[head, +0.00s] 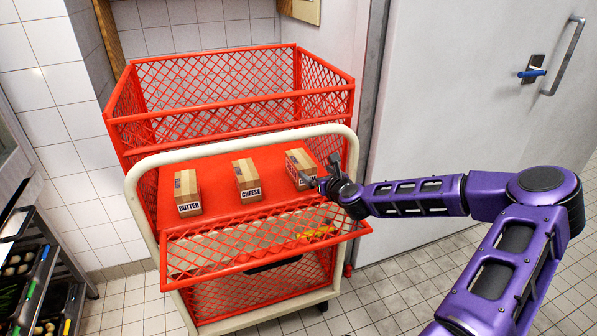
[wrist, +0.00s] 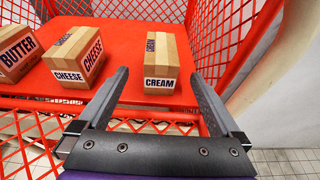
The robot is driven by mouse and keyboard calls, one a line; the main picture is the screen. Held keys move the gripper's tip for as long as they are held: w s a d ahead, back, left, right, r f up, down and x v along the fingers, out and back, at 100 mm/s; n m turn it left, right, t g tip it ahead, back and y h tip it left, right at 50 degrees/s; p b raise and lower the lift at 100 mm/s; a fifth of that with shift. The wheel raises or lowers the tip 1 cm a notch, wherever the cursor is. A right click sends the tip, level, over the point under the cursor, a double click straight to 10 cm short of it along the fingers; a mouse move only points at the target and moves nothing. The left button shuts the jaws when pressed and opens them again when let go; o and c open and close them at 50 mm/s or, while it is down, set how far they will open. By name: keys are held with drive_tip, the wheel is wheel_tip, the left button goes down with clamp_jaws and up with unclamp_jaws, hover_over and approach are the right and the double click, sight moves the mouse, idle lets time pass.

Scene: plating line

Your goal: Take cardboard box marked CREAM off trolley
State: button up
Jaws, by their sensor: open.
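The cardboard box marked CREAM (wrist: 161,64) stands upright on the trolley's red shelf, its label facing my wrist camera. In the head view the CREAM box (head: 298,168) is the rightmost of the boxes, partly hidden by my gripper. My gripper (wrist: 160,98) is open and empty, its two fingers pointing towards the box. The box lies beyond the fingertips, roughly centred between them, with no contact that I can see. In the head view my gripper (head: 318,178) reaches in from the right. The red mesh trolley (head: 230,108) has a cream-coloured tube frame.
A box marked CHEESE (head: 247,180) stands left of the CREAM box, and one marked BUTTER (head: 187,193) farther left. A lowered mesh flap (head: 190,258) slopes at the trolley's front. A grey door (head: 480,120) is at right; a rack (head: 45,265) stands at left.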

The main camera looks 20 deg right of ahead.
approach(301, 159)
drive_tip(key=x, duration=0.3)
drive_tip(key=shift+w+a+f, duration=0.15)
drive_tip(key=shift+w+f, duration=0.1)
drive_tip(key=shift+f, duration=0.05)
drive_tip(key=shift+x, duration=2.7)
drive_tip(key=shift+r, duration=0.1)
drive_tip(key=shift+c, duration=0.2)
drive_tip(key=shift+d, duration=0.2)
clamp_jaws()
drive_tip(key=shift+r, duration=0.1)
